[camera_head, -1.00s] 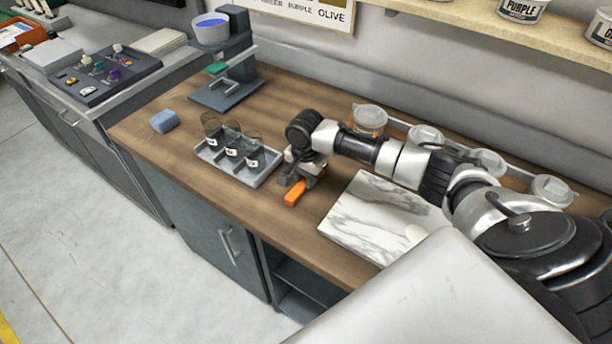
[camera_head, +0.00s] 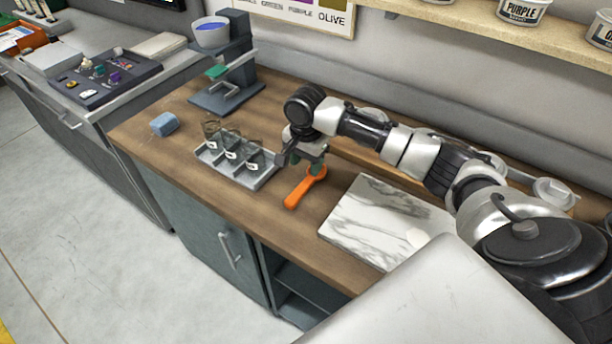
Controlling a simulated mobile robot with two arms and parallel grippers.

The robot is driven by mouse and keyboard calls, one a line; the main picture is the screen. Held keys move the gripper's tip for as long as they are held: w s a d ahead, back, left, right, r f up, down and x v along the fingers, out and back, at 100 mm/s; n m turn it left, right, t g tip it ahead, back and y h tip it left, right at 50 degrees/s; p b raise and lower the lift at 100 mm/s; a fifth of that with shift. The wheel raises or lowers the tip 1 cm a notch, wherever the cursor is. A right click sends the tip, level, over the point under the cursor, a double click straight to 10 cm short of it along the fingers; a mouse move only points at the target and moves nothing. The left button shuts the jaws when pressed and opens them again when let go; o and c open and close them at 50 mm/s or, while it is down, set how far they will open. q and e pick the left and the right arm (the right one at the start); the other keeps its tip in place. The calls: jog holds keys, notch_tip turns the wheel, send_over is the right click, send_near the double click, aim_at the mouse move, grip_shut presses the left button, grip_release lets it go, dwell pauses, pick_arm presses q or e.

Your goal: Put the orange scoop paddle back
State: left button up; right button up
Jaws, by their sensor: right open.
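The orange scoop paddle (camera_head: 298,193) lies on the wooden counter, between the grey jar tray and the marble slab. Its far end is partly hidden below my right gripper (camera_head: 298,163). My right gripper is open and hangs just above the paddle's far end, its fingers pointing down. I cannot tell from this view whether a finger touches the paddle. My left gripper is not in view.
A grey tray (camera_head: 262,182) with several glass jars stands left of the paddle. A marble slab (camera_head: 375,222) lies to the right. Lidded tubs (camera_head: 553,192) line the back, partly behind my arm. A blue sponge (camera_head: 163,124) and a stand with a bowl (camera_head: 236,60) are further left.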

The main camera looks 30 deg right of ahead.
aim_at(306, 183)
notch_tip(306, 183, up, 5)
dwell(0.8)
